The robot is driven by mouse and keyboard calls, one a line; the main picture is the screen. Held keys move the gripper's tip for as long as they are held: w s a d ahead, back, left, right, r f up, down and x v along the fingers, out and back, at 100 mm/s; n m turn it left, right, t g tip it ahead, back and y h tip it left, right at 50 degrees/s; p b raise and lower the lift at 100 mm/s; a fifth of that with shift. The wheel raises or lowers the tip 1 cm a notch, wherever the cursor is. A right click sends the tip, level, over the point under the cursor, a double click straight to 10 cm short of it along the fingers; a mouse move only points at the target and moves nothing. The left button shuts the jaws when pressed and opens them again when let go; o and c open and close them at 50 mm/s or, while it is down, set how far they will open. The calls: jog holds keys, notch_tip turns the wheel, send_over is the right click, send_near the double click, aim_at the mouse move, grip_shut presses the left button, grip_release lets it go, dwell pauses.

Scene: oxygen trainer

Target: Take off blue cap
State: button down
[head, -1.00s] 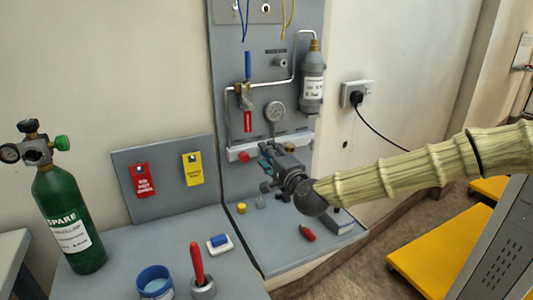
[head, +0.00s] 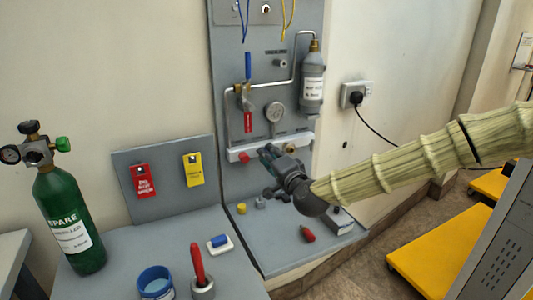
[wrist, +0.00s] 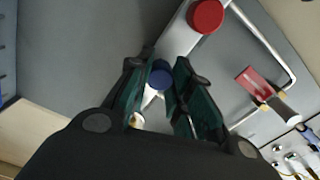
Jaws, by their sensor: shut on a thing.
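The blue cap (wrist: 160,76) shows in the wrist view between my two fingers, in front of the pale manifold bar (wrist: 182,40). My gripper (wrist: 165,65) is shut on it. I cannot tell whether the cap still touches its port. In the head view my gripper (head: 268,153) is at the front of the manifold bar (head: 300,141) on the grey panel and hides the blue cap.
A red cap (head: 244,157) is left of my gripper and a brass fitting (head: 290,147) is right of it. Above are a gauge (head: 275,111), a red-tagged valve (head: 248,121) and a grey bottle (head: 313,85). Small loose parts lie on the shelf (head: 275,235) below.

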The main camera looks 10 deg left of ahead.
jog(key=shift+n, duration=1.7)
jog(key=shift+f+n, duration=0.1)
jog(key=shift+n, duration=1.7)
jog(key=n, duration=0.3)
jog(key=shift+s+n, duration=0.1)
jog(key=shift+n, duration=0.2)
jog(key=shift+n+b, duration=0.45)
jog(key=shift+n, duration=1.15)
